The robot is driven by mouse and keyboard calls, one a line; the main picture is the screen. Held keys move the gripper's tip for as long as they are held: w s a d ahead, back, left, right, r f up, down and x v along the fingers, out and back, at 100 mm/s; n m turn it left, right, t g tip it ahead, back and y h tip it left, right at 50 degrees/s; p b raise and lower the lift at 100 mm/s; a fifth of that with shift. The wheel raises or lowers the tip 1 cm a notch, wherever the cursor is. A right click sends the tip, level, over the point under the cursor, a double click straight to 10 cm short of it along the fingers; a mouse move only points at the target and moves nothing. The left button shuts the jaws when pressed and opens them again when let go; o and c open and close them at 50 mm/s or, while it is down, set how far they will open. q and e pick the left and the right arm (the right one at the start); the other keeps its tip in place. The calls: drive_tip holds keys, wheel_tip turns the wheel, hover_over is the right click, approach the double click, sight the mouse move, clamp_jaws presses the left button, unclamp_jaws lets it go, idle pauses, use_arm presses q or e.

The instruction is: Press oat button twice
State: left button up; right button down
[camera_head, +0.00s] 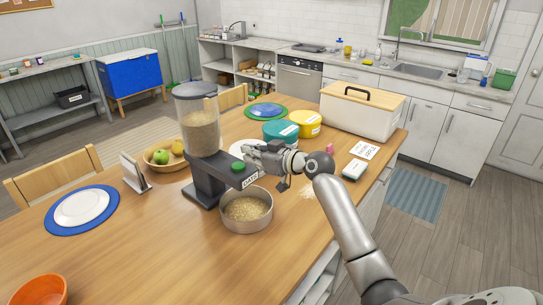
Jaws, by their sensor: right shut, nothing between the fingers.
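An oat dispenser (202,140) with a clear hopper of oats stands on the wooden table. A green button (238,167) sits on top of its dark arm, beside a white label. A metal bowl (247,222) holding oats stands on the table below the front of that arm. My right gripper (250,158) reaches in from the right, shut and empty. Its fingertips are just above and beside the green button; I cannot tell whether they touch it. My left gripper is not in view.
A fruit bowl (160,163) and a tablet stand (134,172) are left of the dispenser. Teal (281,131) and yellow (306,123) containers and a white bin (352,119) stand behind my gripper. An orange bowl (39,290) is front left. The table's front middle is clear.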

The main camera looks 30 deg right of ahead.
drive_tip(key=b+v, duration=0.2)
drive_tip(key=v, duration=0.4)
drive_tip(key=shift+s+r, duration=0.3)
drive_tip(key=shift+s, duration=0.05)
idle(1.0)
